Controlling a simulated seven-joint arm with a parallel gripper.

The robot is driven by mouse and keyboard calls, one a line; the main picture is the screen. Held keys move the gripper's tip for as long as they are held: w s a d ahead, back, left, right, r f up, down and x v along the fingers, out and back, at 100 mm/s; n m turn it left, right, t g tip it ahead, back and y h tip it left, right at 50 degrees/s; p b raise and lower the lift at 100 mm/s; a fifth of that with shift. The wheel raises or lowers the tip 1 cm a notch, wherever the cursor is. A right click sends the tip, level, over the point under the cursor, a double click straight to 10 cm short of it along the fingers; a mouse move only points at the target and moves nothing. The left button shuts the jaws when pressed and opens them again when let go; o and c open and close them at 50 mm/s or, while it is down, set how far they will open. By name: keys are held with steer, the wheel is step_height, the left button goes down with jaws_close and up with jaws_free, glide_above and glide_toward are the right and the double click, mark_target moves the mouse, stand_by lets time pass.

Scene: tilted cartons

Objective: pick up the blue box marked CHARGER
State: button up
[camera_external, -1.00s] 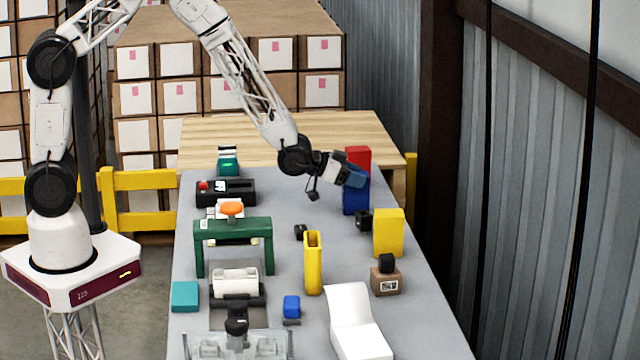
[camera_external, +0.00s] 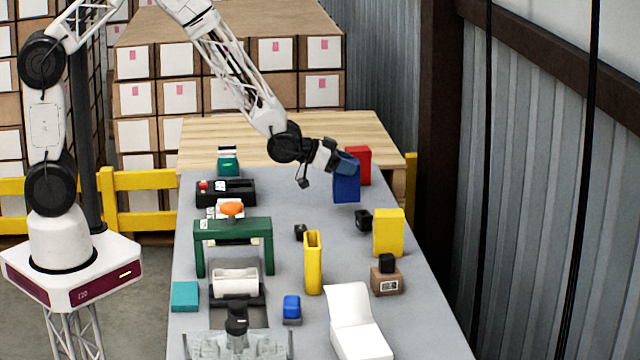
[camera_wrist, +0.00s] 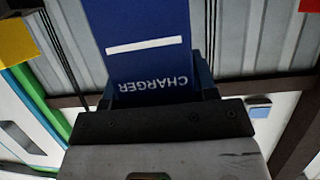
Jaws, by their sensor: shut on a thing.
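The blue box marked CHARGER (camera_external: 346,188) is in my gripper (camera_external: 345,163) at the far right part of the table in the external view. My gripper is shut on its upper part, and the box hangs below the fingers, slightly tilted. It seems to be clear of the table. In the wrist view the blue box (camera_wrist: 140,40) fills the upper middle, with the white word CHARGER upside down and a white stripe. My gripper (camera_wrist: 155,95) shows at its lower end there.
A red box (camera_external: 358,165) stands just behind and right of the blue box. A yellow box (camera_external: 388,232) and a small black item (camera_external: 363,219) are nearer the front. A green frame (camera_external: 233,228) stands to the left.

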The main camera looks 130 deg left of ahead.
steer(key=s+d+r, duration=0.1)
steer(key=s+d, duration=0.7)
steer(key=d, duration=0.2)
steer(key=shift+s+r, duration=0.15)
steer(key=shift+s, duration=0.2)
steer(key=shift+d, duration=0.1)
stand_by(0.4)
